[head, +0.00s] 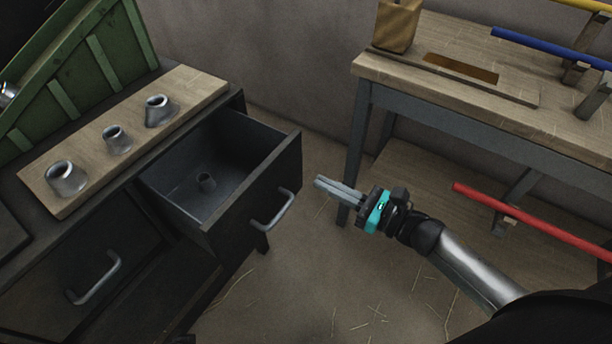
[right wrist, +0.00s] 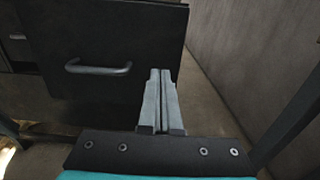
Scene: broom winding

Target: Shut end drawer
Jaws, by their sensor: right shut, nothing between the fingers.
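The end drawer (head: 291,172) is pulled out of the dark cabinet and stands open in the head view. The drawer's front carries a grey bar handle (head: 272,211). My right gripper (head: 319,184) is shut and empty, a little to the right of the drawer front, apart from it in the head view. In the right wrist view the fingers (right wrist: 160,72) point toward the drawer front (right wrist: 120,30), right of its handle (right wrist: 98,68). My left gripper is not in view.
A board (head: 90,147) with three grey metal cones lies on the cabinet top beside a green bin (head: 85,60). A second drawer with a handle (head: 95,279) is at lower left. A wooden workbench (head: 470,85) stands at right, with a red pole (head: 530,222) below. Straw-strewn floor lies between.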

